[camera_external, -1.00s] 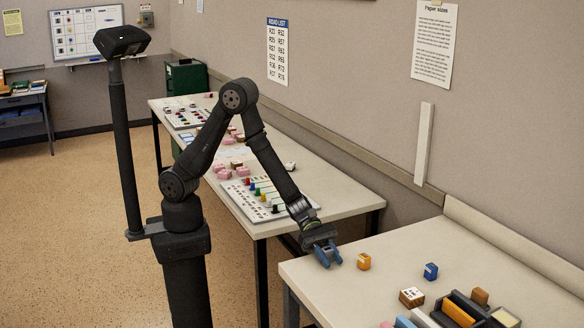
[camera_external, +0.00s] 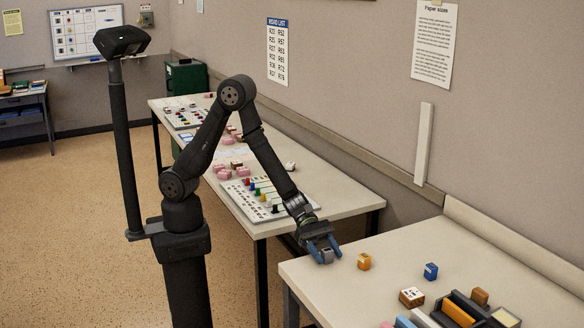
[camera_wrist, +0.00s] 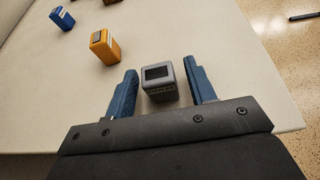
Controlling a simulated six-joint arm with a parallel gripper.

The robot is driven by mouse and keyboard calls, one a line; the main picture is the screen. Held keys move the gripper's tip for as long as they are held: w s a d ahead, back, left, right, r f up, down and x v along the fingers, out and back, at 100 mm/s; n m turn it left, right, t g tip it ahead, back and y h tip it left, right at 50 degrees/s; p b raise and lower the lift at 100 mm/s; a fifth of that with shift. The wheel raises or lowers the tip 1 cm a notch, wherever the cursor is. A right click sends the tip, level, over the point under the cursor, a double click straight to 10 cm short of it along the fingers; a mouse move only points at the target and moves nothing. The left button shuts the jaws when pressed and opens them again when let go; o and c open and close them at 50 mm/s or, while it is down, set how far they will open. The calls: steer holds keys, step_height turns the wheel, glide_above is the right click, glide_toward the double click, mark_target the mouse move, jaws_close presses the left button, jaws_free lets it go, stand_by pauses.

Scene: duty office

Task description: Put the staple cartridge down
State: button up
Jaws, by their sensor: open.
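The staple cartridge looks to be the small grey block (camera_wrist: 160,82) with a dark top panel. In the wrist view it stands on the pale table between my two blue fingers, with a gap on each side. In the external view the grey block (camera_external: 326,256) sits near the table's left corner, under my gripper (camera_external: 323,251). My gripper (camera_wrist: 163,92) is open around the block and shows no contact with it. The block's lower near side is close to the gripper's body.
An orange block (camera_external: 364,262) stands just right of my gripper, and a blue block (camera_external: 431,271) farther right. Both show in the wrist view, orange (camera_wrist: 105,47) and blue (camera_wrist: 62,18). A dark divided tray (camera_external: 480,308) is at the right. The table edge is close by.

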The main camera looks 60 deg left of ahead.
steer(key=v, duration=1.4)
steer(key=shift+w, duration=0.35)
steer(key=shift+o, duration=0.5)
steer(key=shift+s+a+r, duration=0.1)
steer(key=shift+a+r, duration=0.2)
steer(key=shift+a, duration=0.2)
steer(key=y, duration=0.9)
glide_toward(327, 251)
steer(key=x, duration=0.5)
steer(key=shift+a+x, duration=0.15)
steer(key=shift+x, duration=1.2)
steer(key=shift+a+x, duration=0.15)
steer(key=shift+x, duration=1.2)
steer(key=c, duration=1.1)
